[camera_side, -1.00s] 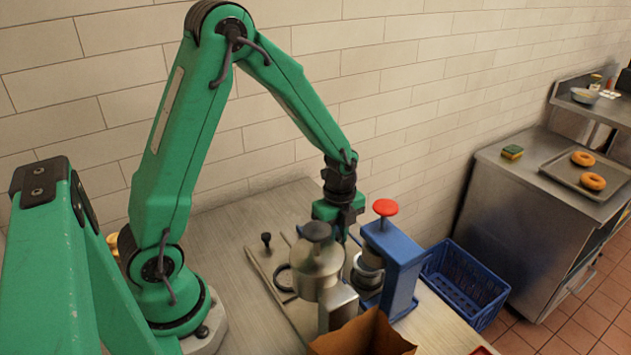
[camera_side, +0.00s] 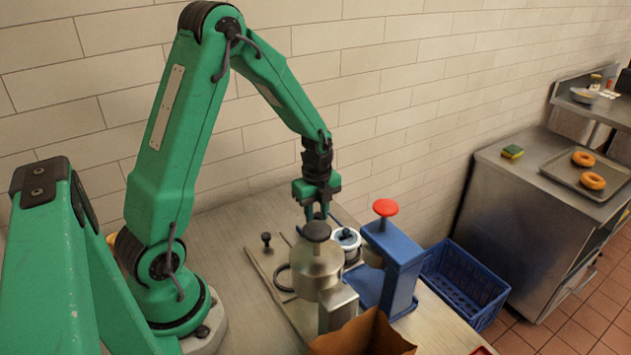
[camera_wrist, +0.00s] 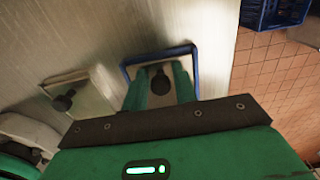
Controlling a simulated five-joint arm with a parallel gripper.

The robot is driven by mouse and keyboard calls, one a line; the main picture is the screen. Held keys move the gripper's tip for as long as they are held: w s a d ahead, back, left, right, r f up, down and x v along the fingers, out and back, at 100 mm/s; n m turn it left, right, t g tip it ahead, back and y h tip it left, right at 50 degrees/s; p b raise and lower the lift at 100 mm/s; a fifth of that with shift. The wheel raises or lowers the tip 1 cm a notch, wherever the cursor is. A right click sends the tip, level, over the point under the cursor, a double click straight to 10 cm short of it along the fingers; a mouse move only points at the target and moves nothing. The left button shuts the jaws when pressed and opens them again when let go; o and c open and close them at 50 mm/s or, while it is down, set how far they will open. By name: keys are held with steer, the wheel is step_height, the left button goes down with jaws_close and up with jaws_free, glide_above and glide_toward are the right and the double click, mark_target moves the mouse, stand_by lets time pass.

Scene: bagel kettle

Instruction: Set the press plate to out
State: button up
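The blue press (camera_side: 398,260) with its red knob (camera_side: 385,207) stands right of the silver kettle-like vessel (camera_side: 318,268). A silver cylinder (camera_side: 373,256) shows under the press head. A pale round piece with a dark blue top (camera_side: 347,238) sits behind the vessel, left of the press. I cannot tell for sure which part is the press plate. My gripper (camera_side: 316,213) hangs over the bench behind the vessel's dark knob.
A small dark knob (camera_side: 266,238) stands left of the vessel. A brown paper bag (camera_side: 362,335) is at the front. A blue crate (camera_side: 465,285) lies right of the press. The bench (camera_side: 225,235) is clear towards the wall.

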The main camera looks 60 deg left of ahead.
steer(key=shift+o, duration=1)
steer(key=shift+r, duration=3.9)
steer(key=shift+s+d+r+n, duration=0.15)
steer(key=shift+d+r+n, duration=0.15)
steer(key=shift+r, duration=0.15)
steer(key=s+d+r+n+t, duration=0.5)
steer(key=s+d+r+n, duration=0.6)
steer(key=s+r+n, duration=0.3)
steer(key=s+n, duration=0.1)
steer(key=n, duration=0.2)
steer(key=shift+t, duration=0.3)
